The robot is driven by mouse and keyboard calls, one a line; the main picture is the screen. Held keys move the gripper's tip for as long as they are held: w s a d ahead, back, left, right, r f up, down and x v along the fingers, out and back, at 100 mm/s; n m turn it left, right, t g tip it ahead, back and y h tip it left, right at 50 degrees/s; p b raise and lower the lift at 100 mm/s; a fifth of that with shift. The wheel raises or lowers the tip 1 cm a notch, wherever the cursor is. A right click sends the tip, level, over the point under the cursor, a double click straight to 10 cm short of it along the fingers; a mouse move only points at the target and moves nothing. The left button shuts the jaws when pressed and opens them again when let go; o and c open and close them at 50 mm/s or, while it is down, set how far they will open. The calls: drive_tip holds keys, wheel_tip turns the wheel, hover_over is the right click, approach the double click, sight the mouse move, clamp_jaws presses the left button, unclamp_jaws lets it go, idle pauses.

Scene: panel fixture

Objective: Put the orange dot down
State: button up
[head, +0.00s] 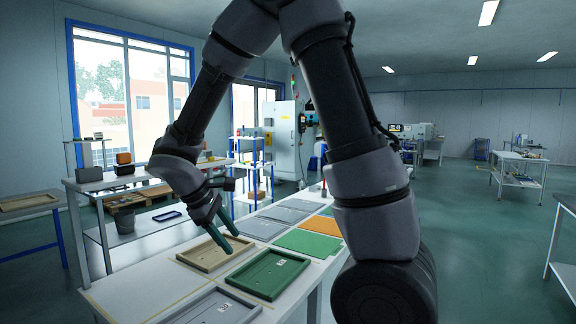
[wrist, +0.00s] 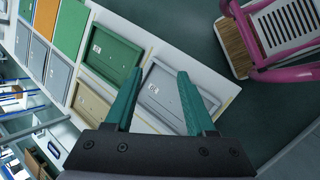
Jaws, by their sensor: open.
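No orange dot can be made out in either view. Trays with raised rims and small pale marks lie on the white table: a green tray (head: 262,288), a tan tray (head: 196,264) and a grey tray (head: 193,315). The wrist view also shows the green tray (wrist: 122,66), the grey tray (wrist: 165,80) and part of the tan tray (wrist: 90,107). My gripper (head: 234,243) is open with nothing between its teal fingers, above the table near the tan and green trays. In the wrist view its fingertips (wrist: 160,72) overlie the grey tray, hiding parts of it.
Farther along the white table (head: 130,288) lie flat panels: green (head: 305,243), orange (head: 322,225) and several grey ones (head: 260,228). A pink-framed item with a wooden part (wrist: 235,45) stands on the floor beside the table.

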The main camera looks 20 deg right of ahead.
drive_tip(key=s+d+r+m+t+y, duration=0.2)
drive_tip(key=s+d+r+m+y, duration=0.2)
drive_tip(key=r+m, duration=0.3)
drive_tip(key=s+d+r+m+t+y, duration=0.3)
drive_tip(key=s+d+r+m, duration=0.3)
drive_tip(key=r, duration=0.6)
drive_tip(key=shift+s+d+m+y, duration=0.4)
drive_tip(key=shift+s+m, duration=0.35)
drive_tip(key=shift+m, duration=0.35)
